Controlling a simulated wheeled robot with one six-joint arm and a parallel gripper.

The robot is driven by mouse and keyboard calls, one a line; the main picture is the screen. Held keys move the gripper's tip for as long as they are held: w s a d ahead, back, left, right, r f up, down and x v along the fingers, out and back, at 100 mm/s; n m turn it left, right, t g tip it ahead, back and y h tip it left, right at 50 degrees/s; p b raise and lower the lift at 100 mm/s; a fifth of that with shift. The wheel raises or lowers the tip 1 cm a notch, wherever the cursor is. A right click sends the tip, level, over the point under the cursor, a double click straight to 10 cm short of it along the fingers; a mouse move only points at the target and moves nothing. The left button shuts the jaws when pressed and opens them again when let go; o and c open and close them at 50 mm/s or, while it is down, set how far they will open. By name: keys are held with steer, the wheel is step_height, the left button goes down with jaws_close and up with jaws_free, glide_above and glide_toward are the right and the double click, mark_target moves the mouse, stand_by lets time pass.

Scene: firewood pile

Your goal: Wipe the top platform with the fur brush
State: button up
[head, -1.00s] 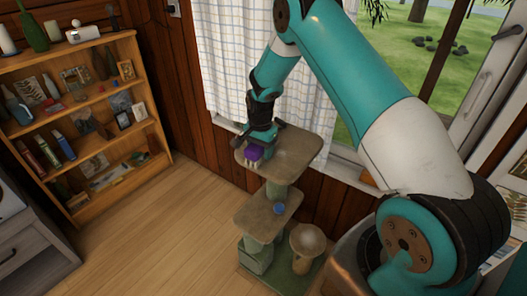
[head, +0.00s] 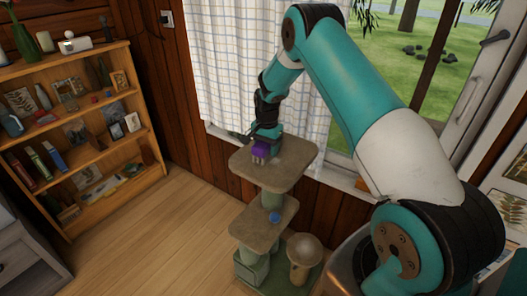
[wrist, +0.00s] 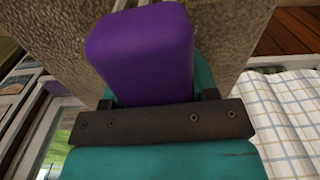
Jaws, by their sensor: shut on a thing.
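The fur brush shows as a purple block (wrist: 145,55) close in front of the wrist camera; it is also a small purple piece in the head view (head: 261,150). My gripper (head: 266,143) is shut on it, over the back left part of the top platform. The top platform (head: 285,174) is a beige-brown square at the top of a cat tree. The brush's pale underside is at or just above the platform; I cannot tell if it touches. In the wrist view the platform's textured surface (wrist: 235,30) lies behind the brush. My jaws are partly hidden.
A lower platform (head: 255,225) holds a small blue ball (head: 274,217). A round-topped post (head: 303,250) stands at lower right. A checked curtain (head: 230,70) and the window are behind the tree. A wooden bookshelf (head: 140,95) stands left, with open floor (head: 165,240) between.

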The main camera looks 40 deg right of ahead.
steer(key=shift+w+d+b, duration=0.2)
steer(key=shift+w+d, duration=0.1)
steer(key=shift+d, duration=0.55)
steer(key=shift+w+d+b, duration=0.15)
steer(key=shift+w+d, duration=0.15)
steer(key=shift+d, duration=0.5)
steer(key=shift+w+d+f+b, duration=0.1)
steer(key=shift+w+d+b, duration=0.15)
steer(key=shift+d, duration=0.45)
steer(key=shift+w+d+b, duration=0.25)
steer(key=shift+d, duration=0.45)
steer(key=shift+w+d, duration=0.1)
steer(key=shift+d, duration=0.15)
steer(key=shift+d, duration=0.1)
step_height(320, 180, up, 6)
steer(key=p, duration=0.3)
steer(key=shift+w+d, duration=0.15)
steer(key=shift+r+p, duration=0.3)
steer(key=shift+p, duration=0.1)
steer(key=shift+a+f, duration=0.2)
steer(key=shift+a, duration=0.05)
step_height(320, 180, up, 3)
steer(key=shift+f+p, duration=0.1)
steer(key=shift+p, duration=0.8)
